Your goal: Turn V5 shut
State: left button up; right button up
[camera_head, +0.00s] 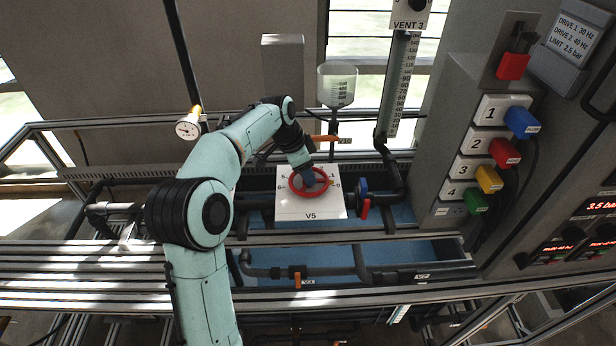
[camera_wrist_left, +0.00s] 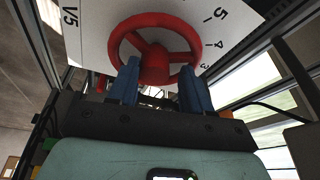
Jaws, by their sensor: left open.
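V5 is a red handwheel (camera_head: 296,186) on a white plate (camera_head: 310,209) marked "V5" with numbers around the wheel. The wheel also shows in the left wrist view (camera_wrist_left: 153,20), with its spokes and hub in front of the plate (camera_wrist_left: 92,30). My left gripper (camera_head: 316,178) is at the wheel in the head view. In the left wrist view its two blue fingers (camera_wrist_left: 160,82) stand apart, near the wheel's lower rim and hub. I cannot tell whether they touch the wheel. My right gripper is not in view.
A blue and red valve handle (camera_head: 364,207) is just right of the plate. A gauge (camera_head: 188,127), a funnel (camera_head: 337,86) and an orange lever (camera_head: 325,138) stand behind. A cabinet with numbered plugs (camera_head: 500,110) is at right. Rails (camera_head: 90,285) run along the front.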

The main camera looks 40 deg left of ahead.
pick_arm(q)
jog(key=shift+s+d+f+g, duration=0.2)
jog(key=shift+d+f, duration=0.05)
jog(key=shift+f, duration=0.4)
jog(key=shift+s+d+f+g, duration=0.15)
jog(key=shift+d+f+g, duration=0.05)
jog(key=shift+f, duration=0.4)
jog(key=shift+w+d+r+v, duration=0.1)
jog(key=shift+w+v, duration=0.15)
jog(key=shift+v, duration=0.95)
jog(key=shift+w+d+r+v, duration=0.1)
jog(key=shift+w+v, duration=0.15)
jog(key=shift+v, duration=0.95)
jog(key=shift+w+v, duration=0.2)
jog(key=shift+v, duration=1.05)
jog(key=v, duration=1.3)
jog(key=shift+s+a+r, duration=0.1)
jog(key=shift+s+r, duration=0.05)
